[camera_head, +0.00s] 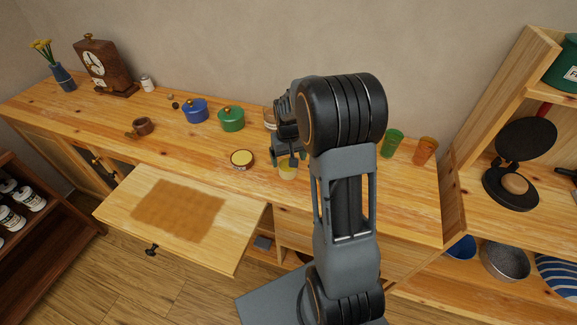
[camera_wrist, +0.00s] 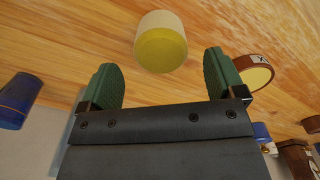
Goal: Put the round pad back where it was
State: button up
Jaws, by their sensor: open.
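My gripper (camera_wrist: 160,64) is open and empty, its green fingers spread above the counter. A pale short cylinder with a yellow round face (camera_wrist: 160,45) lies just beyond and between the fingertips, apart from them; it also shows under the gripper in the head view (camera_head: 288,172). A low round brown-rimmed piece with a yellow top (camera_head: 242,159) sits on the counter left of it; it shows beyond the right finger in the wrist view (camera_wrist: 256,74). I cannot tell for sure which of these is the round pad. My arm hides part of the counter.
A blue pot (camera_head: 195,110), a green pot (camera_head: 231,118) and a brown cup (camera_head: 141,127) stand to the left. Green (camera_head: 392,143) and orange (camera_head: 425,150) glasses stand right of my arm. A pale leaf with a brown patch (camera_head: 120,205) juts out in front.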

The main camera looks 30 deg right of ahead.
notch_tip(320, 180, up, 6)
jog(key=s+a+r+t, duration=0.2)
jog(key=s+a, duration=0.3)
jog(key=s, duration=0.3)
jog(key=s+a+r+n+t, duration=0.1)
jog(key=s+a+r, duration=0.3)
jog(key=s, duration=0.5)
jog(key=shift+s+a+r+n+t, duration=0.2)
jog(key=shift+a+r+n+t, duration=0.15)
jog(key=shift+r+t, duration=0.15)
jog(key=shift+a, duration=0.1)
